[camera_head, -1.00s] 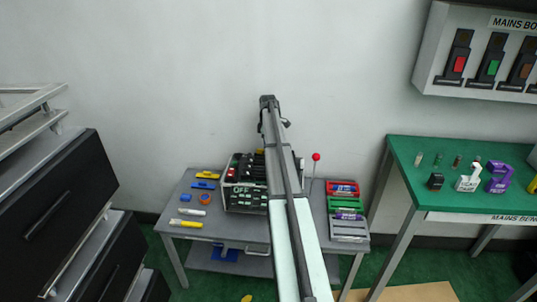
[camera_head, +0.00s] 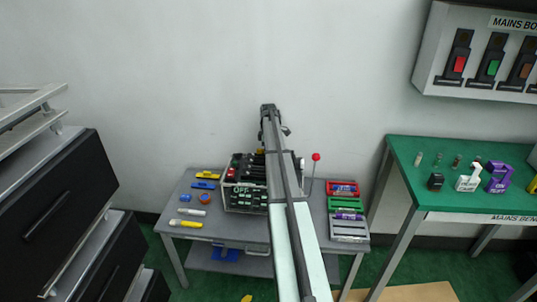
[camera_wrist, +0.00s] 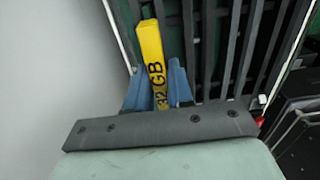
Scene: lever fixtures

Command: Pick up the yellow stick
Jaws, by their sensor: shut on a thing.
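The yellow stick (camera_wrist: 151,45), marked "32 GB" in black, stands out from between the blue fingers of my gripper (camera_wrist: 159,82) in the wrist view. My gripper is shut on it. The stick leans slightly and points toward a dark slatted rack (camera_wrist: 215,45) behind it. I cannot tell whether it touches the rack. In the head view my own arm hides the gripper and most of the stick; only a small yellow bit shows beside the arm.
A grey table (camera_head: 215,222) holds a black unit marked OFF (camera_head: 240,190), several small blue and yellow items at left, and colored trays (camera_head: 343,205) at right. A red-knobbed lever (camera_head: 316,157) stands between. A green bench (camera_head: 460,205) is further right, drawers (camera_head: 60,190) left.

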